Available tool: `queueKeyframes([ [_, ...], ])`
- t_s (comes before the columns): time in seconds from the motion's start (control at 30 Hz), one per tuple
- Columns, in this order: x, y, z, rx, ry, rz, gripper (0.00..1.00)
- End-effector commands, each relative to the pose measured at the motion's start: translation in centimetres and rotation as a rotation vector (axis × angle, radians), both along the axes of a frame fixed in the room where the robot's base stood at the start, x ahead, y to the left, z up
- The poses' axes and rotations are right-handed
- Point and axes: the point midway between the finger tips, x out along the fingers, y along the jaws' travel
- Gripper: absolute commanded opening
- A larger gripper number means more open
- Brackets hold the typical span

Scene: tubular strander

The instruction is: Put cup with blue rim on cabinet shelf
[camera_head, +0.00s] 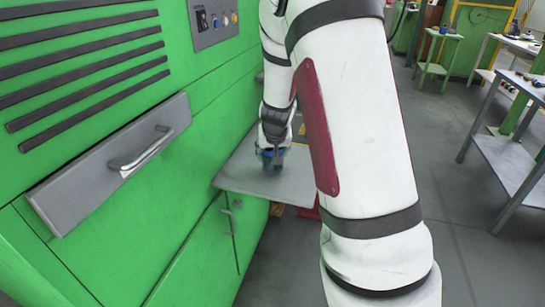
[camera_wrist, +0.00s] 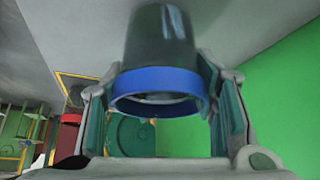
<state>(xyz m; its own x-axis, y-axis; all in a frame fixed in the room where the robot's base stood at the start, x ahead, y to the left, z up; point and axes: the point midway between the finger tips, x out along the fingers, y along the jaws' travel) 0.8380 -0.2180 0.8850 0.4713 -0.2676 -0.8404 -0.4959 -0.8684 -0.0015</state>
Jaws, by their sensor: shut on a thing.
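The cup with the blue rim (camera_wrist: 157,84) is between the fingers of my gripper (camera_wrist: 160,92) in the wrist view. Its body is dark and its blue rim faces the camera. In the head view my gripper (camera_head: 272,145) is over the grey cabinet shelf (camera_head: 248,182), which juts out from the green cabinet (camera_head: 185,235). The cup (camera_head: 270,158) shows there small and partly hidden by the gripper. It is at or just above the shelf; I cannot tell whether it touches. The grey shelf also shows in the wrist view (camera_wrist: 75,35).
A grey drawer front with a metal handle (camera_head: 140,155) juts out left of the shelf. A control panel (camera_head: 212,20) is above. My white arm hides the shelf's right side. Grey workbenches (camera_head: 508,160) stand at the right across open floor. The visible shelf surface is clear.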

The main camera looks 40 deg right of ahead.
Motion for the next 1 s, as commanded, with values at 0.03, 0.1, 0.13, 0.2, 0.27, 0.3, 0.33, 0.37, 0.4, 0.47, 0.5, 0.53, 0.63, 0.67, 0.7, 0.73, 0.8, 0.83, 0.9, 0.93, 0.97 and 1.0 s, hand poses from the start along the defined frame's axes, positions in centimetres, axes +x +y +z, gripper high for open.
queueKeyframes([
  [0.03, 0.0, -0.1, -1.0, 0.001, 0.002, -0.002, 0.16],
  [0.1, 0.1, -0.1, -1.6, 0.001, -0.001, -0.002, 0.16],
  [0.13, 0.0, -0.1, -1.8, 0.001, -0.001, -0.002, 0.16],
  [0.2, 0.0, -0.1, -1.9, 0.0, 0.0, -0.001, 0.16],
  [0.27, 0.0, 0.0, -1.8, 0.0, -0.001, 0.0, 0.16],
  [0.3, 0.0, 0.0, -1.8, 0.0, -0.001, 0.0, 0.16],
  [0.33, 0.0, 0.0, -1.8, 0.0, -0.001, 0.0, 0.16],
  [0.37, 0.0, 0.0, -1.8, 0.0, -0.001, 0.0, 0.16],
  [0.4, 0.0, 0.0, -1.8, 0.0, -0.001, 0.0, 0.16],
  [0.47, 0.0, 0.0, -1.9, 0.0, -0.001, 0.0, 0.16],
  [0.5, 0.0, 0.0, -2.0, 0.0, -0.001, 0.0, 0.16],
  [0.53, 0.1, 0.0, -2.1, 0.0, -0.001, 0.0, 0.16],
  [0.63, 0.0, 0.0, -2.1, 0.0, 0.0, 0.0, 0.67],
  [0.67, 0.0, 0.0, -2.1, 0.0, 0.0, 0.0, 0.73],
  [0.7, 0.0, 0.0, -2.1, 0.0, 0.0, 0.0, 0.73],
  [0.73, 0.0, 0.0, -2.1, 0.0, 0.0, 0.0, 0.73],
  [0.8, 0.0, 0.0, -2.1, 0.0, 0.0, 0.0, 0.73],
  [0.83, 0.0, 0.0, -2.1, 0.0, 0.0, 0.0, 0.73],
  [0.9, 0.0, 0.0, -2.1, 0.0, 0.0, 0.0, 0.73],
  [0.93, 0.0, 0.0, -2.1, 0.0, 0.0, 0.0, 0.73],
  [0.97, 0.0, 0.0, -2.1, 0.0, 0.0, 0.0, 0.73],
  [1.0, 0.0, 0.0, -2.0, 0.0, 0.0, 0.0, 0.73],
])
